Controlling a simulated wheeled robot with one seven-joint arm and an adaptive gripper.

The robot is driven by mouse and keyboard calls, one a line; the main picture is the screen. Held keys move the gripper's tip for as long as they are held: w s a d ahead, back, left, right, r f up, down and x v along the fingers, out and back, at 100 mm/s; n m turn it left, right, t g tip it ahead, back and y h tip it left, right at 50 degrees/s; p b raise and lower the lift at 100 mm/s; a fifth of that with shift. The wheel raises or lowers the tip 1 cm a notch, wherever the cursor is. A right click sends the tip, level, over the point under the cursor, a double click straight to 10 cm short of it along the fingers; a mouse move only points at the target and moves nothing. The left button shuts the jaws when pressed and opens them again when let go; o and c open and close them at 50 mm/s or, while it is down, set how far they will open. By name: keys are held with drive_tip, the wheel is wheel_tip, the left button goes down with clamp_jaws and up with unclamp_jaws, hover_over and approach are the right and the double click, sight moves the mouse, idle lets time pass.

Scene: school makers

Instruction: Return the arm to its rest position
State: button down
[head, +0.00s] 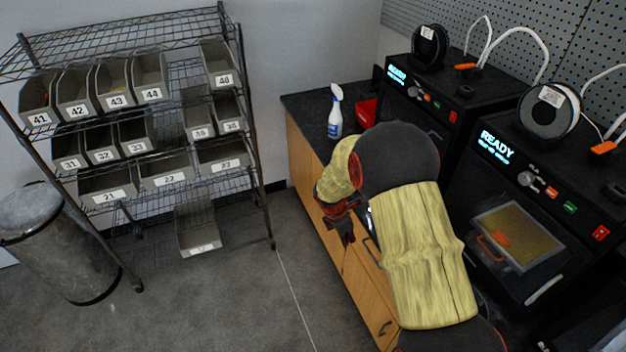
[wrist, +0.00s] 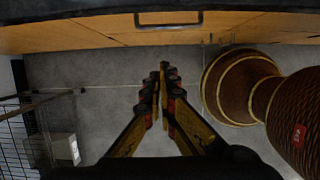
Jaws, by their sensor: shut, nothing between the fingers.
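My gripper (head: 342,221) hangs at the end of my bent arm, in front of the wooden cabinet and above the floor. My arm has yellow wood-textured and dark links and covers part of the counter and cabinet in the head view. In the wrist view my gripper (wrist: 163,78) points across the grey floor with its two fingers together and nothing between them. It appears apart from the cabinet front.
The wooden cabinet (head: 301,163) bears a spray bottle (head: 335,115) and red bin (head: 366,112). 3D printers (head: 515,165) stand at right. A wire rack (head: 262,190) with numbered bins and a trash can (head: 60,245) stand left. The floor (head: 230,300) between is clear.

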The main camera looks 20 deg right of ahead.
drive_tip(key=s+a+r+m+g, duration=0.2)
drive_tip(key=s+a+r+m, duration=0.1)
drive_tip(key=s+m, duration=0.55)
drive_tip(key=s+a+r+m+t+y, duration=0.1)
drive_tip(key=s+r, duration=0.4)
drive_tip(key=r, duration=0.5)
drive_tip(key=s+a+r+m+t+y, duration=0.1)
drive_tip(key=s+a+r+m+t, duration=0.3)
drive_tip(key=r, duration=0.6)
drive_tip(key=s+a+r+m+t+y, duration=0.1)
drive_tip(key=s+a+r+m, duration=0.4)
drive_tip(key=r, duration=0.5)
drive_tip(key=shift+s+a+r+t, duration=0.4)
drive_tip(key=shift+s+a+t, duration=0.35)
drive_tip(key=shift+s, duration=0.35)
